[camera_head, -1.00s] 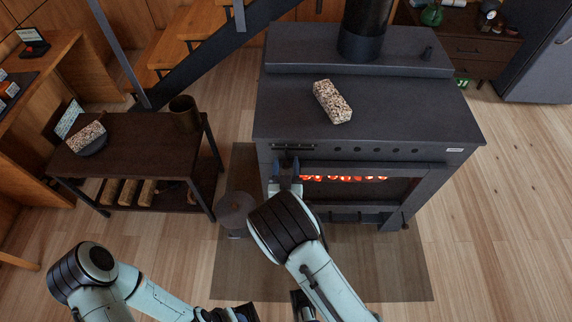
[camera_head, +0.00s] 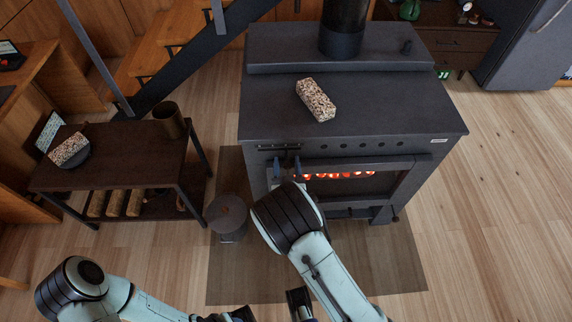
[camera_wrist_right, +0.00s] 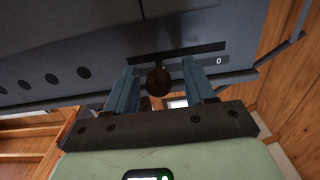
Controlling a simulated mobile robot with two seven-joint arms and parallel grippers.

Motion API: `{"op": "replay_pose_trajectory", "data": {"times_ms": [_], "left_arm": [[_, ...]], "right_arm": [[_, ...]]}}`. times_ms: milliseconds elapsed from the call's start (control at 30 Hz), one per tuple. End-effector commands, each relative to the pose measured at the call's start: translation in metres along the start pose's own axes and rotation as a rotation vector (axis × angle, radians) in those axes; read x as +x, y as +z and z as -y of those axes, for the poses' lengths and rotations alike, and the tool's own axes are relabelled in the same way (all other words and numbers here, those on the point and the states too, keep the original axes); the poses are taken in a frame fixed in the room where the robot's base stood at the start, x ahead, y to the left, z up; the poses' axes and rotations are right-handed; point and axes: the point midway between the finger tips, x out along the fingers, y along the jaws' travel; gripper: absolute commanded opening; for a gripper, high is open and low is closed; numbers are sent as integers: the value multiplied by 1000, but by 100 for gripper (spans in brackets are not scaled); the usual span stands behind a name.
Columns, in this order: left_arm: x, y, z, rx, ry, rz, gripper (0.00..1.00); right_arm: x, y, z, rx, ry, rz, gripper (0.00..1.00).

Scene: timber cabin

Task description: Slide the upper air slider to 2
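The dark stove (camera_head: 352,107) stands right of centre in the head view. Its slider plate (camera_head: 280,147) is at the front's upper left. In the right wrist view a dark slot strip (camera_wrist_right: 178,54) runs across the stove front, with a white "0" at its right end. A round dark knob (camera_wrist_right: 158,83) sits below the strip, between my right gripper's blue fingers (camera_wrist_right: 160,88). Gaps show on both sides, so the gripper is open around the knob. My right gripper (camera_head: 287,167) also shows in the head view.
A speckled block (camera_head: 316,99) lies on the stove top. A fire glows behind the stove door below the slider plate. A dark canister (camera_head: 228,217) stands on the floor left of the stove. A low bench (camera_head: 120,178) is further left. Open floor lies right.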

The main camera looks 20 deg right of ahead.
Motion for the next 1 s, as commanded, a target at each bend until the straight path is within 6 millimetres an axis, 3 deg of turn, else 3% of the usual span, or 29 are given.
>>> {"op": "replay_pose_trajectory", "data": {"times_ms": [367, 800, 1000], "left_arm": [[0, 0, 0, 0, 0, 0, 43], [0, 0, 0, 0, 0, 2, 43], [1, 0, 0, 0, 0, -1, 43]], "right_arm": [[-8, 0, 1, 0, -1, 1, 53], [-98, 1, 1, -1, -3, 4, 53], [-126, 1, 1, -1, -2, 1, 53]]}}
